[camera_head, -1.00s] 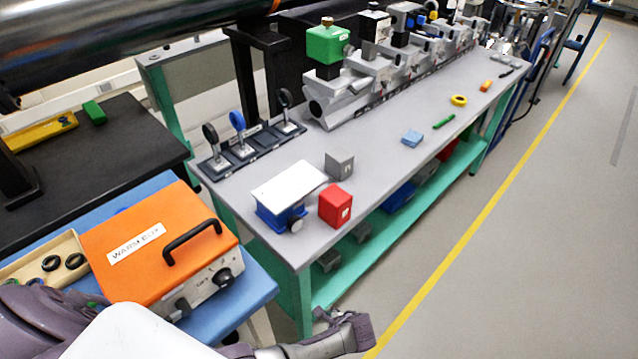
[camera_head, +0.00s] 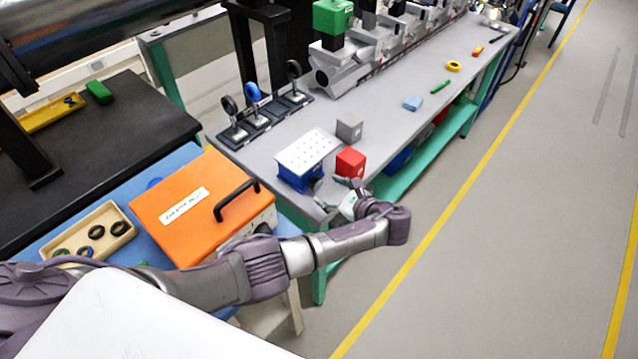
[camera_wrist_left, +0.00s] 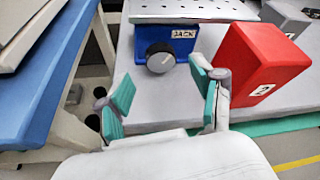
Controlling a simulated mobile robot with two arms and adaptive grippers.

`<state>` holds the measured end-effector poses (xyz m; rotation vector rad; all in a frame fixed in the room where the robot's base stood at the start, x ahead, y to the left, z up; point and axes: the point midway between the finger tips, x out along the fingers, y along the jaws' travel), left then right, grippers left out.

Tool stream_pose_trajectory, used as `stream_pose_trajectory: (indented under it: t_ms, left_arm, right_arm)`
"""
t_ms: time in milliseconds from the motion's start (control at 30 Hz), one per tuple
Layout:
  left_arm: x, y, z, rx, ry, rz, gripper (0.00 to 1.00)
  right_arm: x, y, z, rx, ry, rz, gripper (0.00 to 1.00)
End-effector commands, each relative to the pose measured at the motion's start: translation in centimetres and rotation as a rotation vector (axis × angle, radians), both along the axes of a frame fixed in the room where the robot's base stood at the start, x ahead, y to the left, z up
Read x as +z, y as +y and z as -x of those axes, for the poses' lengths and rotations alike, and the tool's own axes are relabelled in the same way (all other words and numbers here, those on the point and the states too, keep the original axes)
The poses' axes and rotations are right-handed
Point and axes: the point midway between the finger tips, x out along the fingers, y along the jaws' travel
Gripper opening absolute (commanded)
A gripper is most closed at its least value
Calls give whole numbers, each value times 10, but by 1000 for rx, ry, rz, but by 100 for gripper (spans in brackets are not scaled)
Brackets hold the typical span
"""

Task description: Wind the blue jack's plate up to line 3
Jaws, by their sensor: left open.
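The blue jack (camera_head: 299,179) stands at the near end of the grey bench, with a white plate (camera_head: 308,150) dotted with holes on top. In the left wrist view the jack's blue body (camera_wrist_left: 143,38) has a "JACK" label and a dark round knob with a pale face (camera_wrist_left: 161,61); its plate (camera_wrist_left: 200,19) is nearly edge-on. No numbered lines are readable. My left gripper (camera_head: 337,194) is open and empty at the bench's near edge. In the left wrist view its green-padded fingertips (camera_wrist_left: 162,82) lie on either side of the knob, apart from it. My right gripper is out of view.
A red block (camera_head: 350,162) stands close right of the jack, by my right-hand finger in the wrist view (camera_wrist_left: 262,62). A grey block (camera_head: 349,130) is behind it. An orange case (camera_head: 190,210) lies left; lens mounts (camera_head: 262,112) stand behind.

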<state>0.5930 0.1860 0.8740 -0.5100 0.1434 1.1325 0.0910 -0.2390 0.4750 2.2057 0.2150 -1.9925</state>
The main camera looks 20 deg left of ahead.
Motion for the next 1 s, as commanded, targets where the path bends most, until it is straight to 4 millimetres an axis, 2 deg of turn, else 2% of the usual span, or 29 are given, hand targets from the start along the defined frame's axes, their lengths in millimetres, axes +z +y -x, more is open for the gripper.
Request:
stream_pose_trajectory:
  t_ms: [100, 300, 667, 767, 1000]
  left_arm:
    - [-8, 19, -10, 2, 1, -1, 67]
    - [-16, 37, -20, 0, -1, 0, 67]
    - [-19, 42, -22, 0, 0, 2, 67]
    - [-19, 41, -22, 0, 0, 2, 53]
    - [-19, 41, -22, -1, 1, 2, 13]
  right_arm:
    - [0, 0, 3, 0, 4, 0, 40]
    - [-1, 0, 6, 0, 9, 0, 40]
    - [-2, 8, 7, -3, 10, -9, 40]
    - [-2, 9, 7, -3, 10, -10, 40]
    - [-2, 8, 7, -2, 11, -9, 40]
